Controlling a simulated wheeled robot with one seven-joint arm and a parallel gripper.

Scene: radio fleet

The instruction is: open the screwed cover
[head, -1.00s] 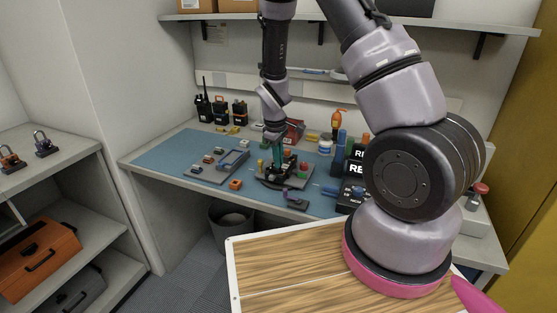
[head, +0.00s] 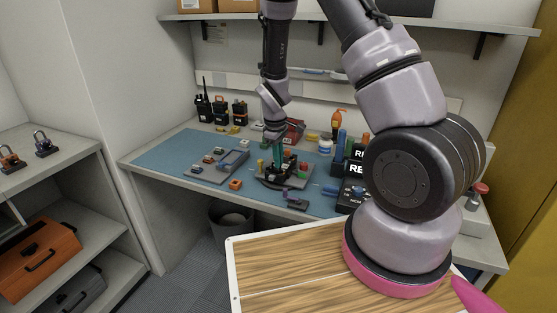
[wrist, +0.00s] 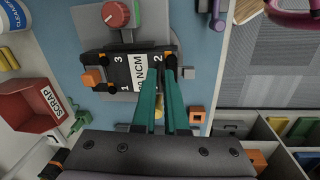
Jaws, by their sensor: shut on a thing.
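A dark cover (wrist: 112,68) with a white label marked 1, 2, 3 and "NCM" lies on a grey plate (wrist: 123,40) in the wrist view. In the head view this small assembly (head: 284,178) stands on the blue mat. My gripper (wrist: 165,72) points down at it with two teal fingers. The fingers are close together at the cover corner marked 2, shut on a small dark and orange screw head (wrist: 171,57). The fingertips partly hide it. A red knob (wrist: 116,14) stands beyond the cover.
A red SCRAP bin (wrist: 33,103) stands left in the wrist view. Radios (head: 220,111) stand at the back left of the blue mat (head: 160,159). A grey tray (head: 232,160) and a dark REPAIR-like block (head: 355,170) flank the assembly. Free mat lies at left.

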